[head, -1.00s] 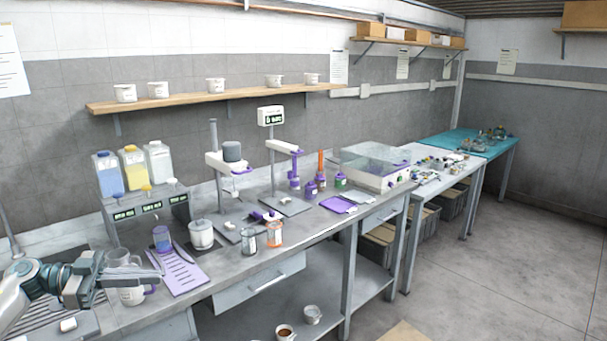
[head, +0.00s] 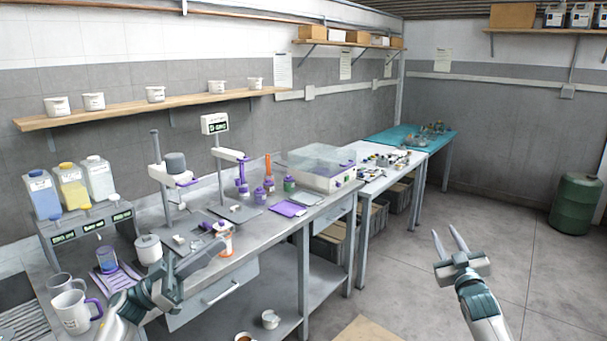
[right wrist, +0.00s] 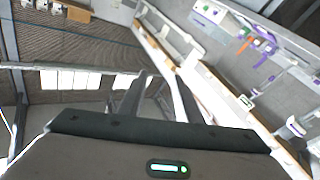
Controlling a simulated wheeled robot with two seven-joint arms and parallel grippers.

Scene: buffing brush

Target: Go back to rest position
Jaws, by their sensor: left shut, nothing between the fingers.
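My left gripper (head: 208,258) is in the head view, above the front edge of the grey workbench. Its fingers are together, with nothing between them. My right gripper (head: 450,242) is over the open floor at the right, its fingers pointing up and apart, with nothing between them. Its two fingers also show apart in the right wrist view (right wrist: 157,98). Both grippers are apart from the things on the bench.
The workbench (head: 278,222) carries white mugs (head: 75,312), a purple rack, a dispenser with bottles, stands and small jars. A low shelf below holds cups (head: 271,319). A wooden wall shelf (head: 150,106) holds several white pots. A green barrel (head: 576,203) stands far right; the floor between is clear.

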